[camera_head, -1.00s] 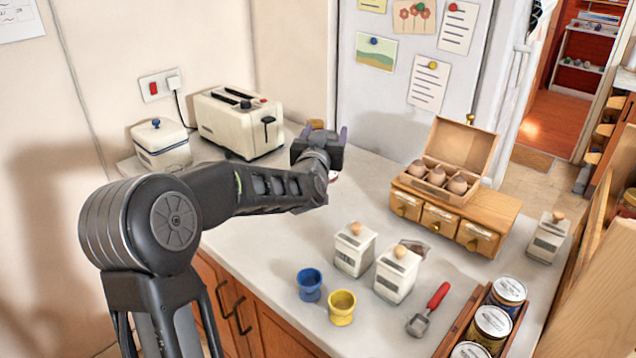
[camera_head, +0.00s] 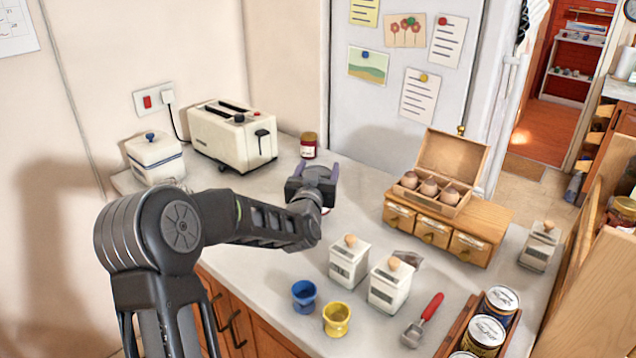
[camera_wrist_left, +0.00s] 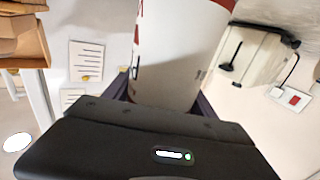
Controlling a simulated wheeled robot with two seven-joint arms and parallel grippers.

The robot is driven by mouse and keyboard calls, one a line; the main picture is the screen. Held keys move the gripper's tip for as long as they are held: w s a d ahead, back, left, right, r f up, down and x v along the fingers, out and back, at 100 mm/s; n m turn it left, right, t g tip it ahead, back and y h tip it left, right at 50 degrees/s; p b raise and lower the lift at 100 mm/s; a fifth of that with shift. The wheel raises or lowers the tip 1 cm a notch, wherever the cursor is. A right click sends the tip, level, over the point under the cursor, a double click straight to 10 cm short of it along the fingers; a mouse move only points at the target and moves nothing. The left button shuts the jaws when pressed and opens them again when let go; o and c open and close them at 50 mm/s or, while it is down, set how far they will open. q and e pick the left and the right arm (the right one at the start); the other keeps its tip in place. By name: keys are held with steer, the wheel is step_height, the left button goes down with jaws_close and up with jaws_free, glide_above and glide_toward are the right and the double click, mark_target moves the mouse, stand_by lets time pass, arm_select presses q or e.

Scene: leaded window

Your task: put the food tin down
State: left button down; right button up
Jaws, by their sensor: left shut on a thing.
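My left gripper (camera_head: 316,173) is over the counter in the head view, between the toaster and the drawer box. It is shut on the food tin (camera_wrist_left: 178,55), which shows in the left wrist view as a pale cylinder with red bands between the fingers. In the head view the tin is almost wholly hidden by the gripper and wrist, so I cannot tell whether its base touches the counter (camera_head: 265,195). My right gripper is not in view.
The toaster (camera_head: 232,138) and a white canister (camera_head: 155,157) are at left, the drawer box (camera_head: 440,225) at right. White canisters (camera_head: 349,262), a blue cup (camera_head: 305,296) and a yellow cup (camera_head: 337,319) stand in front.

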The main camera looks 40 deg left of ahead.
arm_select(q)
steer(key=shift+r, duration=0.1)
step_height(320, 180, down, 4)
steer(key=shift+r, duration=0.15)
steer(key=shift+f, duration=0.2)
steer(key=shift+c, duration=1.4)
jaws_free()
